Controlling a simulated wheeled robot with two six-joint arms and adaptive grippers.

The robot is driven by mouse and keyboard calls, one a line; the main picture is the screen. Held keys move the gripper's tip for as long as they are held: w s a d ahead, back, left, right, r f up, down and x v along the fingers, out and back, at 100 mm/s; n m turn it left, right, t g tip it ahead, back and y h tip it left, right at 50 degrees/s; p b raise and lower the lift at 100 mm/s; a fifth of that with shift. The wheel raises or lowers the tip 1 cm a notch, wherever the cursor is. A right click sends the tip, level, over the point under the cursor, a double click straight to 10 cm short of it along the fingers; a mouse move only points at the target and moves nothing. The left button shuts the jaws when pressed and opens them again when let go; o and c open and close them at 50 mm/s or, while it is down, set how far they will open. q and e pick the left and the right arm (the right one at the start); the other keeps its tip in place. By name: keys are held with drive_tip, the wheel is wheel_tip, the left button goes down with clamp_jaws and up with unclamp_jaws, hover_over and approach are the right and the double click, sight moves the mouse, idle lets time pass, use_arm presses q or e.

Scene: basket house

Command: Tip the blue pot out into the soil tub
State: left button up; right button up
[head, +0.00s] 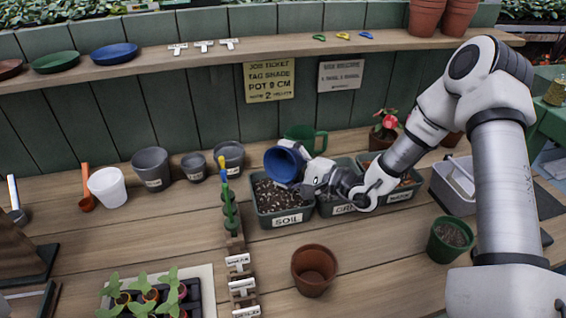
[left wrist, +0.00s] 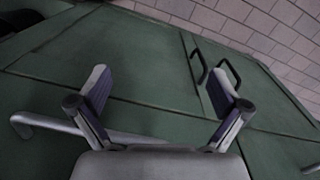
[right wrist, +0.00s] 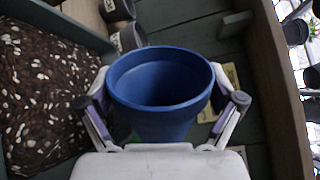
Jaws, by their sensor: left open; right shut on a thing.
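The blue pot (head: 284,162) is held by my right gripper (head: 306,174) above the soil tub (head: 285,221). In the head view it is tilted, its dark mouth turned to the left. In the right wrist view the blue pot (right wrist: 160,85) sits between both fingers, and I see no contents in its shadowed inside. The soil tub is a dark green box labelled SOIL, filled with dark soil with pale flecks (right wrist: 45,95). My left gripper (left wrist: 160,100) is open and empty in the left wrist view, facing green surfaces; it is not in the head view.
Other labelled tubs (head: 403,192) adjoin the soil tub on the right. Grey pots (head: 151,167) and a white pot (head: 108,187) stand to the left. A terracotta pot (head: 314,270) stands in front.

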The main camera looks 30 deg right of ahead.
drive_tip(key=shift+m+p, duration=0.35)
drive_tip(key=shift+m, duration=0.75)
drive_tip(key=r+m+p, duration=0.1)
drive_tip(key=m+p, duration=0.1)
drive_tip(key=r+m+p, duration=0.1)
drive_tip(key=m+p, duration=0.1)
drive_tip(key=r+m+p, duration=0.2)
drive_tip(key=shift+s+a, duration=0.25)
drive_tip(key=shift+a, duration=0.05)
drive_tip(key=m+b, duration=0.1)
drive_tip(key=f+m+b, duration=0.1)
drive_tip(key=m+b, duration=0.1)
drive_tip(key=shift+s+a+f+m+y, duration=0.1)
drive_tip(key=shift+a+f+m+y, duration=0.05)
drive_tip(key=shift+f+m+y, duration=0.15)
drive_tip(key=shift+a+r+m+b, duration=0.1)
drive_tip(key=shift+m+b, duration=0.55)
drive_tip(key=shift+m, duration=0.45)
drive_tip(key=shift+r+m, duration=0.1)
drive_tip(key=shift+m, duration=0.2)
drive_tip(key=shift+a, duration=0.1)
